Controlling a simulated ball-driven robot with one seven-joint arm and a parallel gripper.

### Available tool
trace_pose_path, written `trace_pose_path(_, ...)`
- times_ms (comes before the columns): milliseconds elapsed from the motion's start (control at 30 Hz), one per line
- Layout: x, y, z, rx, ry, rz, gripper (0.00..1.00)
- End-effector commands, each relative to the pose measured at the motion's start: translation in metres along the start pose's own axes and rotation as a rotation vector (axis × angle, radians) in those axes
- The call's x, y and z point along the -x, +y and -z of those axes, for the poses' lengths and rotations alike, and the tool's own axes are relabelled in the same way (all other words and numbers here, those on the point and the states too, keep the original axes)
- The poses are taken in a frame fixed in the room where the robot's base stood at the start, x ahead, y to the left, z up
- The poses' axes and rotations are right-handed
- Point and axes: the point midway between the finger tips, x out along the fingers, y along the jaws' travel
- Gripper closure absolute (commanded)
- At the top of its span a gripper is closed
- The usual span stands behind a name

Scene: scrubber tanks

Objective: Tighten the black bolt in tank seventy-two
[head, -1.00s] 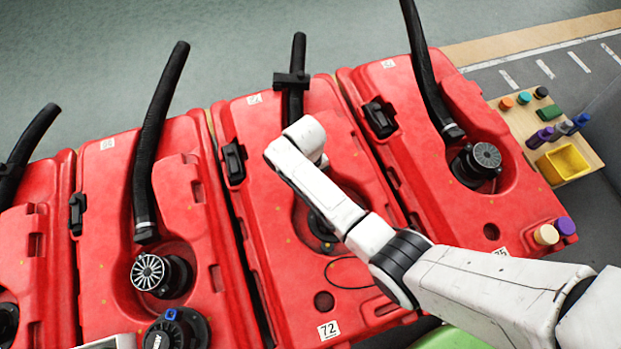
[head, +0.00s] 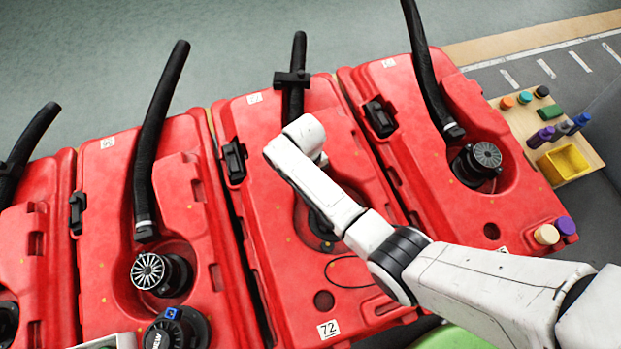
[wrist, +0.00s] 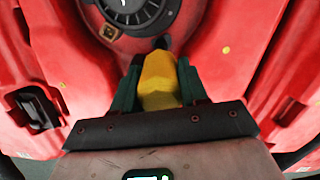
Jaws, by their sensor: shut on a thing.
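Tank seventy-two (head: 355,220) is a red tank with a white "72" label (head: 328,329) near its front edge. My arm reaches over it from the lower right and hides part of its recess in the head view. My gripper (wrist: 160,85) shows in the wrist view, with green fingers shut on a yellow thing (wrist: 158,80), probably a tool handle. A small dark piece (wrist: 161,43) shows at its far end, beside a black round cap (wrist: 135,12). I cannot tell whether that piece is the black bolt or part of the tool.
Red tanks with black hoses (head: 160,130) stand on both sides. A thin black loop (head: 345,272) lies on the tank's front part. At the right, a wooden board (head: 515,115) carries a yellow bin (head: 563,163) and several coloured cylinders.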

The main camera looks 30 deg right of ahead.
Motion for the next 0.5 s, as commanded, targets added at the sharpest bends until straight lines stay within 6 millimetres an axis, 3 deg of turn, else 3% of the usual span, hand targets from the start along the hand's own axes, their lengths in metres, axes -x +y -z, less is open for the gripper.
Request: trace_pose_path(500, -0.0058, 0.0000, 0.0013, 0.000, 0.002, 0.000, 1.00)
